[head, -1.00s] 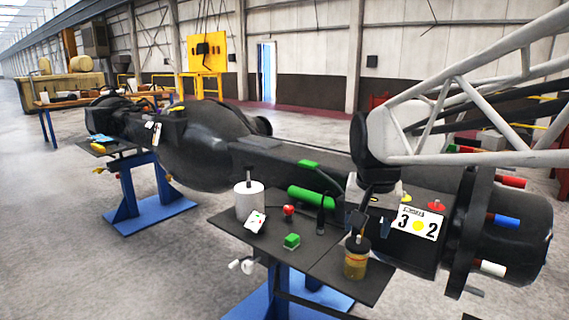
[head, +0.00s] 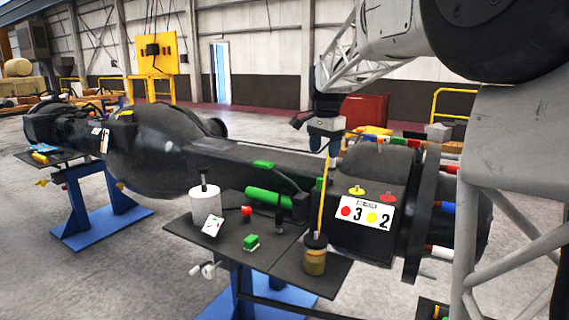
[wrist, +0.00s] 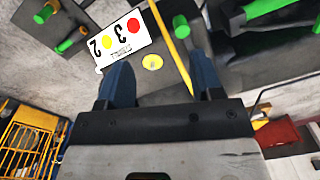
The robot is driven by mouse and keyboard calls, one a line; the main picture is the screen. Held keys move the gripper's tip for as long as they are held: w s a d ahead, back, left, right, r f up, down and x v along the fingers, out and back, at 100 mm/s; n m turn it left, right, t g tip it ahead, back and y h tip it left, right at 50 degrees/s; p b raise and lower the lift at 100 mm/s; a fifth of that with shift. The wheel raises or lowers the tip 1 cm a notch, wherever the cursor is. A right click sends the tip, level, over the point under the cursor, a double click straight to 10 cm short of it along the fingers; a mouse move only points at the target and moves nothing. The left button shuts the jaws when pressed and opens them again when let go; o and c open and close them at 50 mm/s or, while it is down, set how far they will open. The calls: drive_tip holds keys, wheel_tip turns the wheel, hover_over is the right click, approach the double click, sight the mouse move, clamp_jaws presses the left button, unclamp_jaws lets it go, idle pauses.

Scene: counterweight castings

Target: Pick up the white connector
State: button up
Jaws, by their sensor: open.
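The white connector (head: 440,252) sticks out sideways from the dark round flange at the right in the head view, the lowest of a column with a blue and a red one. I cannot make it out in the wrist view. My gripper (head: 331,145) is above the axle housing, left of and higher than the connector, well apart from it. In the wrist view its two blue fingers (wrist: 162,82) are spread with nothing held between them; a yellow knob shows beyond the gap.
The blue connector (head: 441,207) and red connector (head: 448,169) sit above the white one. A yellow rod (head: 324,200) rises from a jar (head: 315,257) near my gripper. A numbered plate (head: 365,213) is on the housing. The dark table (head: 180,225) carries a white roll and several small things.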

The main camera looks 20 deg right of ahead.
sight(331, 161)
drive_tip(key=w+d+m, duration=0.1)
drive_tip(key=w+d, duration=0.1)
drive_tip(key=w, duration=0.1)
drive_tip(key=w+d+m, duration=0.1)
drive_tip(key=w+d, duration=0.2)
drive_tip(key=w, duration=0.1)
drive_tip(key=w+d+f+m, duration=0.1)
drive_tip(key=w+d, duration=0.1)
drive_tip(key=w, duration=0.2)
drive_tip(key=shift+w+d+m+g, duration=0.1)
drive_tip(key=shift+d+m+g, duration=0.2)
drive_tip(key=shift+d, duration=0.05)
drive_tip(key=shift+f, duration=0.1)
drive_tip(key=shift+f, duration=1.2)
drive_tip(key=shift+f, duration=0.15)
drive_tip(key=shift+f, duration=2.45)
drive_tip(key=c, duration=0.9)
drive_tip(key=shift+r, duration=0.15)
